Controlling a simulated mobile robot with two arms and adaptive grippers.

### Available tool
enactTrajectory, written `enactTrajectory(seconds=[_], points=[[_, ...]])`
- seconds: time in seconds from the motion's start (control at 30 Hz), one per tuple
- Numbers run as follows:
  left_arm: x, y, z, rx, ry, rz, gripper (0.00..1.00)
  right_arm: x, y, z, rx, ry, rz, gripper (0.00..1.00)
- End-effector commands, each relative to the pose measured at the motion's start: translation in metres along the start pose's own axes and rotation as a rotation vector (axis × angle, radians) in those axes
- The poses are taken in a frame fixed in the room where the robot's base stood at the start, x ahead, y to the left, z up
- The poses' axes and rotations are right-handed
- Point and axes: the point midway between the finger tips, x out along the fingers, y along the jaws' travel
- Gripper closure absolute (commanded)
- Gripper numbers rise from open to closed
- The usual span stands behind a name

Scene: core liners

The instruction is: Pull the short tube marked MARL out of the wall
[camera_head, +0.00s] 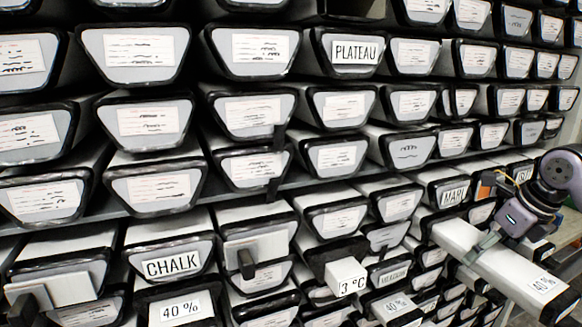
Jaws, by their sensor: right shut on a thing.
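The label MARL (454,195) is on a grey, black-rimmed tube face at the right of the wall. Just below it, a long pale tube (520,276) sticks out of the wall toward the lower right, with a small label on its top that looks like 40. My right gripper (487,244) comes in from the right and is shut at this pale tube, its fingers over the side and top edge. I cannot tell whether this tube belongs to the MARL face. The contact is partly hidden by the fingers.
A white block marked 3 °C (346,279) juts out at the lower middle. A dark-ended piece (246,263) juts out left of it.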

Motion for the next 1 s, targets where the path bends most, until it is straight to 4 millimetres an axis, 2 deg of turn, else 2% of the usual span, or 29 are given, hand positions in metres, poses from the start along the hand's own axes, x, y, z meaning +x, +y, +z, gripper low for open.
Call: enactTrajectory(seconds=[1.0], points=[[0.028,0.001,0.005,0.000,-0.003,0.001,0.10,-0.026,0.000,-0.061,0.001,-0.008,-0.004,0.85]])
